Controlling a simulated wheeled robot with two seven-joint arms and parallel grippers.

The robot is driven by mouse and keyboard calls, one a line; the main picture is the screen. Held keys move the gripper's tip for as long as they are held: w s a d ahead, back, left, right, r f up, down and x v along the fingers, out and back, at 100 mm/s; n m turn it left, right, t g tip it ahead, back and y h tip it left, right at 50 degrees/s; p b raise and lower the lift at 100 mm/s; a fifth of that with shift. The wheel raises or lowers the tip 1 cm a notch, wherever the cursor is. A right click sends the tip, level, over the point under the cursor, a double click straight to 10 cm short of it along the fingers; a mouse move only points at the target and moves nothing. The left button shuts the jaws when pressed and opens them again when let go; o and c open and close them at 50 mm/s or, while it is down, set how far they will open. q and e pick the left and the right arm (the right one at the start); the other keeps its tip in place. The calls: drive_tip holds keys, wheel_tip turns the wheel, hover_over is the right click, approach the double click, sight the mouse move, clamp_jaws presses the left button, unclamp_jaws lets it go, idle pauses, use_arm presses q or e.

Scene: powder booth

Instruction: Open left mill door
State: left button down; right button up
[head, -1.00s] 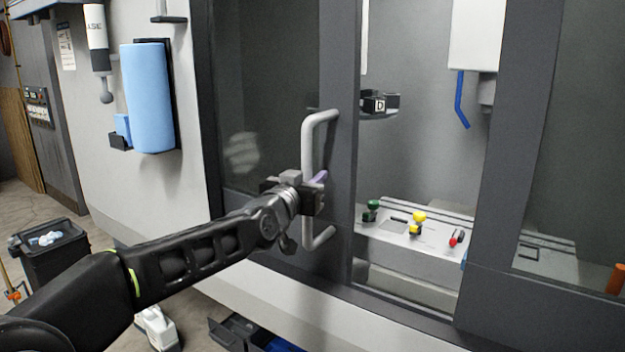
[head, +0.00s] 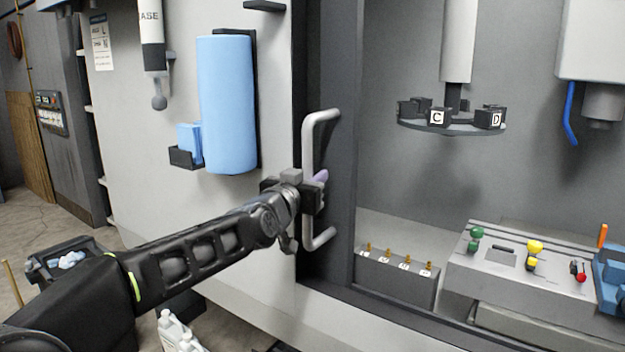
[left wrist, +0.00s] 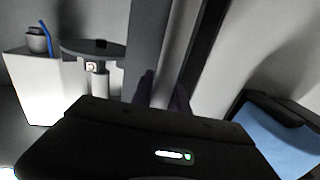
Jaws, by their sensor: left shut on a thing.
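The left mill door (head: 335,229) is a dark sliding panel, seen slid far to the left, with its edge post beside a wide opening. Its grey bar handle (head: 322,118) stands upright on the door. My left gripper (head: 312,194) is shut on the middle of the handle. My right gripper is in neither view.
Inside the opening hangs a round tool carousel (head: 452,127) with lettered blocks. Below stand a block with several brass pegs (head: 398,278) and a grey fixture table (head: 510,262) with coloured knobs. A blue roll (head: 228,105) hangs on the wall left of the door.

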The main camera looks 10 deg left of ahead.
use_arm(q)
drive_tip(key=shift+w+a, duration=0.1)
drive_tip(key=shift+a, duration=0.2)
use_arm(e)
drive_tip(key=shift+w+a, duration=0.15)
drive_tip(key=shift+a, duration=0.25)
use_arm(q)
drive_tip(key=c, duration=1.3)
unclamp_jaws()
drive_tip(key=s+a, duration=0.1)
drive_tip(key=s, duration=0.6)
drive_tip(key=shift+s+a, duration=0.15)
drive_tip(key=shift+s, duration=0.25)
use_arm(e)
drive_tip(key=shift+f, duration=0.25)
